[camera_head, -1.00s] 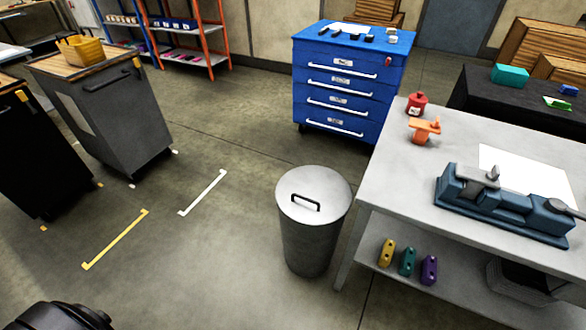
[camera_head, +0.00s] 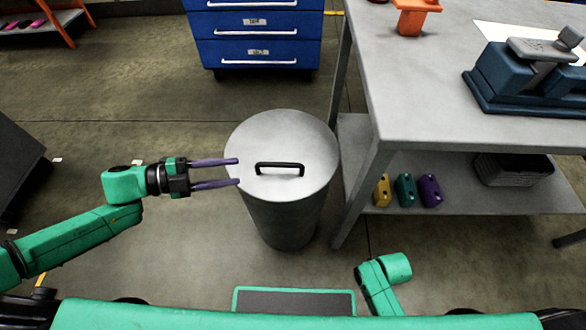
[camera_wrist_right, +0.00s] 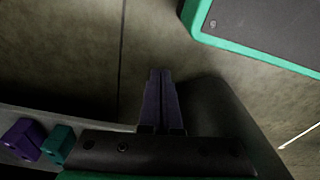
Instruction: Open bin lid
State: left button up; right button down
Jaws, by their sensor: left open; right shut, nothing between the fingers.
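A round grey metal bin (camera_head: 285,222) stands on the floor in the head view. Its flat lid (camera_head: 300,140) is on, with a black bar handle (camera_head: 280,169) across the middle. My left gripper (camera_head: 238,171) comes in from the left with its two purple fingers apart. The fingertips are at the lid's left edge in the picture, to the left of the handle, with nothing between them. My right gripper (camera_wrist_right: 160,72) shows in the right wrist view, its fingers together and empty above the floor. In the head view the right gripper is not visible.
A grey workbench (camera_head: 430,110) stands close to the bin's right, with a blue fixture (camera_head: 520,85) on top. Its lower shelf (camera_head: 480,202) holds yellow, teal and purple parts and a dark basket (camera_head: 512,170). A blue drawer cabinet (camera_head: 255,35) stands behind. Floor left of the bin is clear.

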aim_at(272, 166)
pick_arm(q)
jog(key=b+x, duration=0.1)
jog(key=x, duration=1.1)
jog(key=shift+w+d+f, duration=0.1)
jog(key=shift+w+d, duration=0.15)
jog(key=shift+d, duration=0.05)
pick_arm(e)
jog(key=r, duration=0.1)
jog(key=w+r, duration=0.1)
jog(key=a+r, duration=0.1)
jog(key=shift+w, duration=0.25)
pick_arm(q)
grip_shut()
